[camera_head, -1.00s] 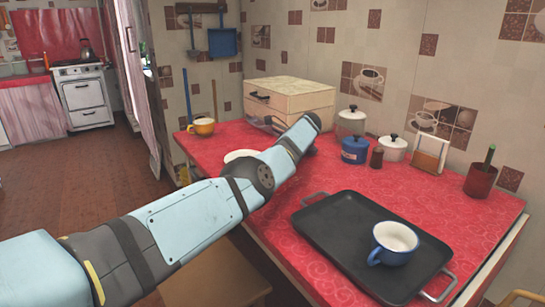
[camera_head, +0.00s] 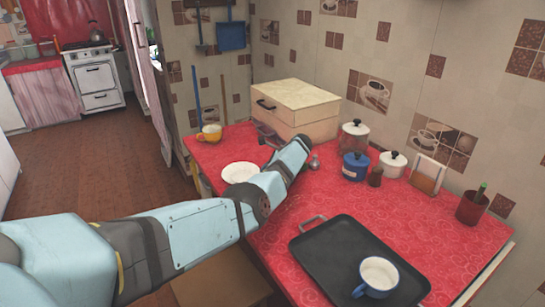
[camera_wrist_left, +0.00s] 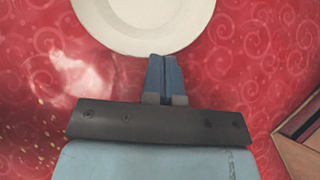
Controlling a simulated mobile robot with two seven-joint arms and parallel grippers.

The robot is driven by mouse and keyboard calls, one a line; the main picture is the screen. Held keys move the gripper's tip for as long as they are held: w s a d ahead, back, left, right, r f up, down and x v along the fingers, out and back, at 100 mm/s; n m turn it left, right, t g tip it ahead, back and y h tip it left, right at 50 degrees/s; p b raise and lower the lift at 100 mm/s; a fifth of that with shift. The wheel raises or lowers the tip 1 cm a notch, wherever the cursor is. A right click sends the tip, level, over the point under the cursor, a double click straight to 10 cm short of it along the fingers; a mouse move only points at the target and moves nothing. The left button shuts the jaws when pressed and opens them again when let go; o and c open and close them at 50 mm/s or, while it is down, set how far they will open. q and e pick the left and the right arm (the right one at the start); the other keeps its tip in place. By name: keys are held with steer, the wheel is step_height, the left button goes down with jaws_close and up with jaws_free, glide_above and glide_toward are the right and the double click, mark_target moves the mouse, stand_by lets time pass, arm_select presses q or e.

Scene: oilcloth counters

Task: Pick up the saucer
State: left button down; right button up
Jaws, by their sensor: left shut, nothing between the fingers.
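The white saucer (camera_head: 240,172) lies on the red oilcloth counter, left of my left arm in the head view. Part of it also shows at the top of the left wrist view (camera_wrist_left: 145,22). My left gripper (camera_wrist_left: 164,60) is shut and empty, with its blue fingertips at the saucer's near rim in that view. I cannot tell whether they touch it. In the head view the fingers are hidden or not clear behind my forearm. My right gripper is not in view.
A black tray (camera_head: 332,249) with a blue-and-white cup (camera_head: 379,275) sits at the front. A yellow cup (camera_head: 209,133) stands at the far left corner. A wooden box (camera_head: 300,105), a blue pot (camera_head: 355,167) and a white pot (camera_head: 392,163) stand along the wall.

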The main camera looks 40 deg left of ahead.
mark_target(229, 168)
arm_select(q)
steer(key=shift+s+a+r+p, duration=0.3)
steer(key=shift+r+p, duration=0.15)
steer(key=shift+p, duration=0.3)
steer(key=a+p, duration=0.1)
steer(key=s+a+p, duration=0.1)
steer(key=p, duration=0.1)
steer(key=shift+a+r, duration=0.1)
steer(key=shift+a, duration=0.1)
steer(key=s+a, duration=0.1)
steer(key=a, duration=0.1)
steer(key=s+a+p, duration=0.1)
steer(key=a, duration=0.2)
steer(key=s+a+p, duration=0.1)
steer(key=a, duration=0.1)
steer(key=shift+s+a+f, duration=0.1)
steer(key=shift+a+f, duration=0.15)
steer(key=shift+f, duration=0.1)
steer(key=shift+s+a+f, duration=0.1)
steer(key=shift+s+a, duration=0.05)
steer(key=shift+a, duration=0.2)
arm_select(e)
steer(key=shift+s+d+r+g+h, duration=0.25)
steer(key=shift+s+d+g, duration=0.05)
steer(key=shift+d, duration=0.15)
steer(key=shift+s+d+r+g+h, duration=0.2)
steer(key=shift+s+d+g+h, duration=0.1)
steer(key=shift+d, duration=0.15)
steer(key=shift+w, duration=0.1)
